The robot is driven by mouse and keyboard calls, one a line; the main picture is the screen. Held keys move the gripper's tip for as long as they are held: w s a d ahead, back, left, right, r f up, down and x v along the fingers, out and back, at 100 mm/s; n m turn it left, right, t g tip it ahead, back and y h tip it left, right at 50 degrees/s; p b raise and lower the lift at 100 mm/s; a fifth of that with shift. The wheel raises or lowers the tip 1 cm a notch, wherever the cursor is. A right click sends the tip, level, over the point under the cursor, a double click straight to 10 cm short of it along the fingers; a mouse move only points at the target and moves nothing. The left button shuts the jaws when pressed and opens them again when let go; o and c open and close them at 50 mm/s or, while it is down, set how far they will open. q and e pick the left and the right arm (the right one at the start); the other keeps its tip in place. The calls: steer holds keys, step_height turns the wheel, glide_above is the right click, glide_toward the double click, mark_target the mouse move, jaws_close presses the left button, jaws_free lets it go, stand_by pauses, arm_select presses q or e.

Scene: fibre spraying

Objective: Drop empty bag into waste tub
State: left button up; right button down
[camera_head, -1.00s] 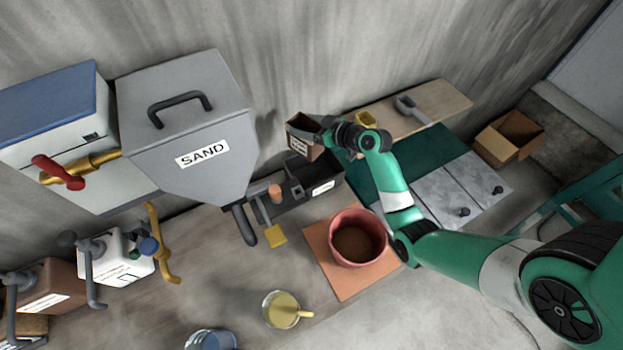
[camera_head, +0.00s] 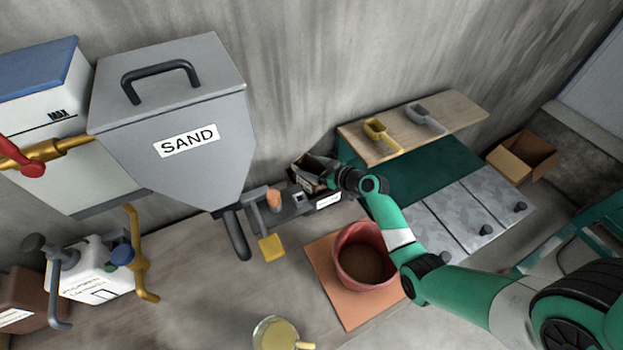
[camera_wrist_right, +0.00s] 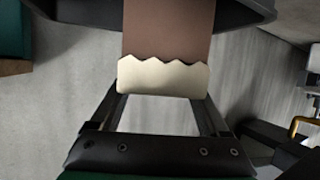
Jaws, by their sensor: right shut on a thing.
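The empty bag (camera_head: 308,172) is brown with a pale label. Its pale zigzag torn edge faces the camera in the right wrist view (camera_wrist_right: 163,78). My right gripper (camera_head: 332,178) is shut on the bag and holds it tilted at the dark waste tub (camera_head: 298,212), near the wall. The tub has a white label on its front. I cannot tell how far the bag is inside the rim. The bag's lower end is hidden in the wrist view. My left gripper is not in view.
The grey SAND hopper (camera_head: 180,130) stands left of the tub. A red bucket (camera_head: 348,278) with brown contents sits on an orange mat (camera_head: 345,312) in front. A wooden board (camera_head: 455,108) with two scoops and a cardboard box (camera_head: 522,157) lie right.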

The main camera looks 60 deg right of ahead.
step_height(320, 180, down, 4)
steer(key=shift+f+b, duration=0.1)
steer(key=shift+b, duration=0.65)
steer(key=shift+f, duration=0.15)
jaws_free()
